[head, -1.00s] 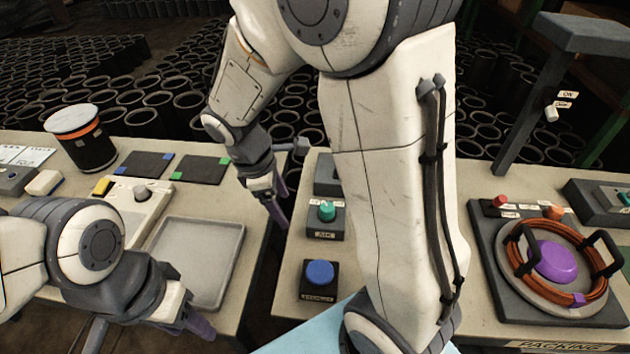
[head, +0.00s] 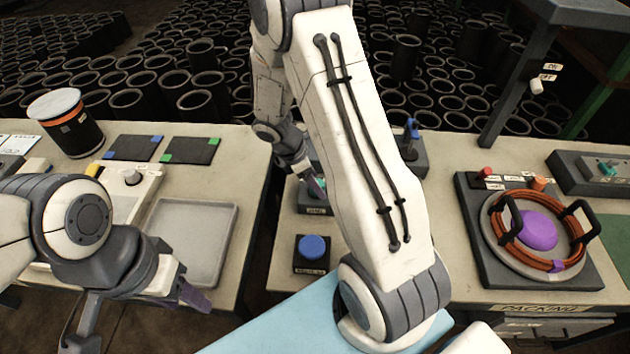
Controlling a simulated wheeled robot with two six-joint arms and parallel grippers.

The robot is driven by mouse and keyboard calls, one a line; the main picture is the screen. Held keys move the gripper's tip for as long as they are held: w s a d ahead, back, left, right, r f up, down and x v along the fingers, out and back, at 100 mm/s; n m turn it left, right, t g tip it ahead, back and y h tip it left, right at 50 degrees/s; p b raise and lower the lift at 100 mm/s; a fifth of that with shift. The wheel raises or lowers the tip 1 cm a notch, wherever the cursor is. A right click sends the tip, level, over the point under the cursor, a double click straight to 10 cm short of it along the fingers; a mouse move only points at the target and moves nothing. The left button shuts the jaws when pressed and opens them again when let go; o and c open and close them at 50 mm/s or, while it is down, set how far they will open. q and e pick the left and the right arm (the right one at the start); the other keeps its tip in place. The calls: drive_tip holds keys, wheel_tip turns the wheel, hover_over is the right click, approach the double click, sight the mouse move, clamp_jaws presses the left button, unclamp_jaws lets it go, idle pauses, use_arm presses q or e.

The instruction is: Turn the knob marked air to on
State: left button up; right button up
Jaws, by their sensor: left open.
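The air box (head: 315,210), with a label that seems to read AIR, sits on the table left of my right upper arm. Its teal knob, clear a second ago, is now mostly hidden by my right gripper (head: 314,187). My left gripper (head: 190,296) is open and empty, low by the grey tray's front edge.
A blue button box (head: 312,249) stands in front of the air box. A blue-handled switch (head: 412,130) stands behind my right arm. A grey tray (head: 192,240) lies left, across a gap between tables. A coiled orange hose around a purple dome (head: 536,229) is at right.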

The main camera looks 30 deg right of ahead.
drive_tip(key=shift+f, duration=0.2)
drive_tip(key=shift+c, duration=0.2)
clamp_jaws()
